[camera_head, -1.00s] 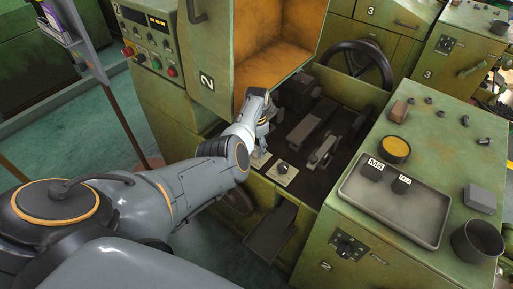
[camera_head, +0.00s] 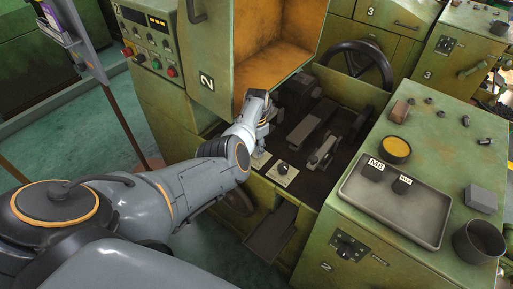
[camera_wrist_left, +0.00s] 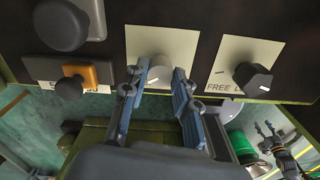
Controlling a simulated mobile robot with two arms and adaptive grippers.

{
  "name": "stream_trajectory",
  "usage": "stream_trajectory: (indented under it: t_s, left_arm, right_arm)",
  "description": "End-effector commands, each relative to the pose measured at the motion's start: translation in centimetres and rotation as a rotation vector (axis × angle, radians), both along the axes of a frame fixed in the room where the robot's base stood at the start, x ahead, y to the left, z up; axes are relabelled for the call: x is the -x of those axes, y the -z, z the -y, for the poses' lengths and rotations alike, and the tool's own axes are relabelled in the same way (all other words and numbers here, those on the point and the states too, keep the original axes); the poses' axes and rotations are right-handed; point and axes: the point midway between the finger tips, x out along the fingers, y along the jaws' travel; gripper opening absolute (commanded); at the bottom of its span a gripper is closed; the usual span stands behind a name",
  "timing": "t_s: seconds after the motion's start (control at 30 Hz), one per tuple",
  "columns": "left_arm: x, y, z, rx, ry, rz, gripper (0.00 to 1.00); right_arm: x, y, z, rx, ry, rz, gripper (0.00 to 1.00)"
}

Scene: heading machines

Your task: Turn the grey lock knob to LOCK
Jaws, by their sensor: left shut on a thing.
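The grey knob (camera_wrist_left: 161,70) sits on a cream plate (camera_wrist_left: 190,45) in the left wrist view. My left gripper (camera_wrist_left: 158,82) has one finger on each side of this knob and is shut on it. A short pale mark shows low on the knob's face; any lettering on its plate is hidden by the fingers. In the head view my left gripper (camera_head: 260,150) is at the machine's front ledge and hides the grey knob.
To the right is a dark knob (camera_wrist_left: 254,79) on a plate reading "FREE L…", the rest hidden. An orange-and-black control (camera_wrist_left: 85,77) is to the left. The bench at right holds a grey tray (camera_head: 385,212). A slanted dark chute (camera_head: 270,233) lies below the ledge.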

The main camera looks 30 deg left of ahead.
Motion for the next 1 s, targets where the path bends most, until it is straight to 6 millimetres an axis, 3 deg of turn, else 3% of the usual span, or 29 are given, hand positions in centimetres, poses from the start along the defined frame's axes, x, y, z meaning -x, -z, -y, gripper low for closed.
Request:
stream_trajectory:
  t_s: [0.47, 1.0]
  left_arm:
    - [-0.1, 0.3, 0.2, 0.005, -0.367, 0.002, 0.0]
    - [-0.1, 0.5, 0.1, 0.003, -0.881, 0.001, 0.0]
  right_arm:
    - [0.0, 2.4, -0.2, -0.003, 0.003, 0.002, 0.5]
    - [-0.1, 6.7, -0.5, -0.006, 0.003, 0.003, 0.5]
